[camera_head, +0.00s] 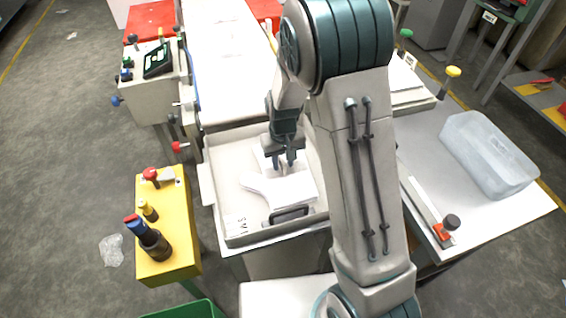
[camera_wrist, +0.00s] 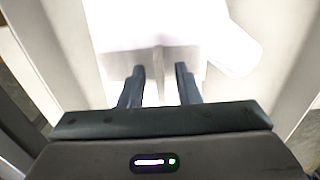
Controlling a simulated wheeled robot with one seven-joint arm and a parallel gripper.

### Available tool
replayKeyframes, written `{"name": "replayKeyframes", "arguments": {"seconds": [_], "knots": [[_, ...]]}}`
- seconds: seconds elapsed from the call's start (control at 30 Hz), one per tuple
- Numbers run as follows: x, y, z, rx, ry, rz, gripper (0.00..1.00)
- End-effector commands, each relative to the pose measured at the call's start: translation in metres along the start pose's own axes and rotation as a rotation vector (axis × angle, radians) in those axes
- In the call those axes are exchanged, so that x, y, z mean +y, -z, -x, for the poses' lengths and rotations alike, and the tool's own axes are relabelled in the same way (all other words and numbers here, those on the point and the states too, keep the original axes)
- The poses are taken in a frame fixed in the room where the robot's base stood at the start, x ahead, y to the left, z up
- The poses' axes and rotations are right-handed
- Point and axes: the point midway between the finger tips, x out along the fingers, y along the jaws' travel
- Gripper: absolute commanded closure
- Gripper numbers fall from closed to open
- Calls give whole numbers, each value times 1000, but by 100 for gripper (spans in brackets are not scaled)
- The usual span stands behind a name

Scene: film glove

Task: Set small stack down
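My gripper (camera_head: 283,163) is low inside the grey-white tray (camera_head: 222,180) in the head view. A small stack of white, glove-shaped film sheets (camera_head: 293,187) lies in the tray under and in front of the fingertips, with one rounded lobe reaching left. In the wrist view my gripper (camera_wrist: 160,72) shows two dark fingers standing apart, with white between and beyond them. The bright white stack (camera_wrist: 232,48) is washed out there, and its rounded lobe points right. Whether the fingertips touch the stack is unclear.
A black handle (camera_head: 289,215) is at the tray's near side. A yellow stand (camera_head: 178,258) with knobs is at left, a control box (camera_head: 152,88) behind it. At right, a table holds a clear bin (camera_head: 488,155) and a bar with a red clamp (camera_head: 441,232).

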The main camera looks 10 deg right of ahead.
Motion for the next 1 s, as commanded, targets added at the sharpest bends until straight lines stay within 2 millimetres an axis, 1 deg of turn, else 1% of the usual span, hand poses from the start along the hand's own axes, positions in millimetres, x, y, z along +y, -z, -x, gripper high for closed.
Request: {"name": "replayKeyframes", "arguments": {"seconds": [0.03, 0.3, 0.43, 0.67, 0.77, 0.83, 1.0], "knots": [[0, 1, 13, 4, 0, 0, 70], [0, 1, 72, 5, 0, 0, 70], [0, 1, 92, 3, 0, 1, 70], [2, -4, 111, 6, 2, -4, 70], [8, -16, 124, 18, 8, -19, 70], [13, -30, 136, 33, 14, -35, 70], [27, -74, 166, 74, 24, -78, 70]]}}
